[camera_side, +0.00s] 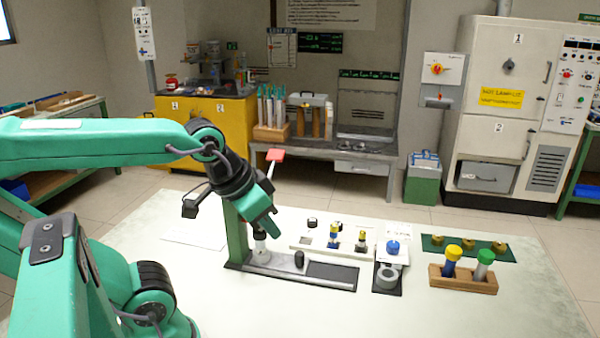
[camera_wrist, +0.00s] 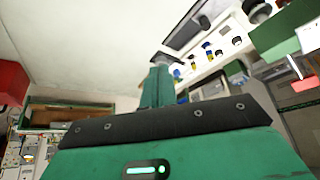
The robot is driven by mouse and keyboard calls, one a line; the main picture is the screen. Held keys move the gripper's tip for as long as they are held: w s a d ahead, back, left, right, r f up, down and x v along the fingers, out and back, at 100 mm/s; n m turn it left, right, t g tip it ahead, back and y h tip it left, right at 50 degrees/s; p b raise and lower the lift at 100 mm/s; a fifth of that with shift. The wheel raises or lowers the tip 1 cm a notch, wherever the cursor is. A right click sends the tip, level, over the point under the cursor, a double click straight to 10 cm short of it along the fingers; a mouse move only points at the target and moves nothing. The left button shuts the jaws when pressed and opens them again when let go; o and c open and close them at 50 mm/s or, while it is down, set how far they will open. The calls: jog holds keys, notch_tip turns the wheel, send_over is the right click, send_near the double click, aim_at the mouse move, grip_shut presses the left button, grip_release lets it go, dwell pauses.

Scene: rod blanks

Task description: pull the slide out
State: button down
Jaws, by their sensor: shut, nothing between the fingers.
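A press with a green column (camera_side: 236,238) and a red-ended lever (camera_side: 275,156) stands on the white table. Its low base holds a grey metal slide (camera_side: 279,264) with an upright black knob (camera_side: 299,259). A dark strip (camera_side: 332,272) of the base lies bare to the knob's right. My gripper (camera_side: 272,232) is shut and empty, pointing down above the slide, left of the knob and apart from it. In the wrist view my closed green fingers (camera_wrist: 161,72) point toward the base's dark strip (camera_wrist: 182,24). Part of the column is hidden behind my gripper.
Behind the base is a white board (camera_side: 312,236) with small yellow and blue parts. The front of the table is clear.

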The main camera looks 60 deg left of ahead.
jog(key=c, duration=1.5)
grip_release()
jog(key=shift+w, duration=0.1)
jog(key=shift+o, duration=1.3)
jog(key=shift+w+a, duration=0.1)
jog(key=n+g, duration=0.5)
jog(key=n, duration=0.7)
send_over(300, 254)
notch_tip(300, 254, down, 13)
jog(key=shift+f, duration=0.2)
jog(key=shift+a+f+n+g, duration=0.1)
jog(key=shift+f+n+g, duration=0.2)
jog(key=shift+f, duration=0.15)
jog(key=shift+f, duration=3.9)
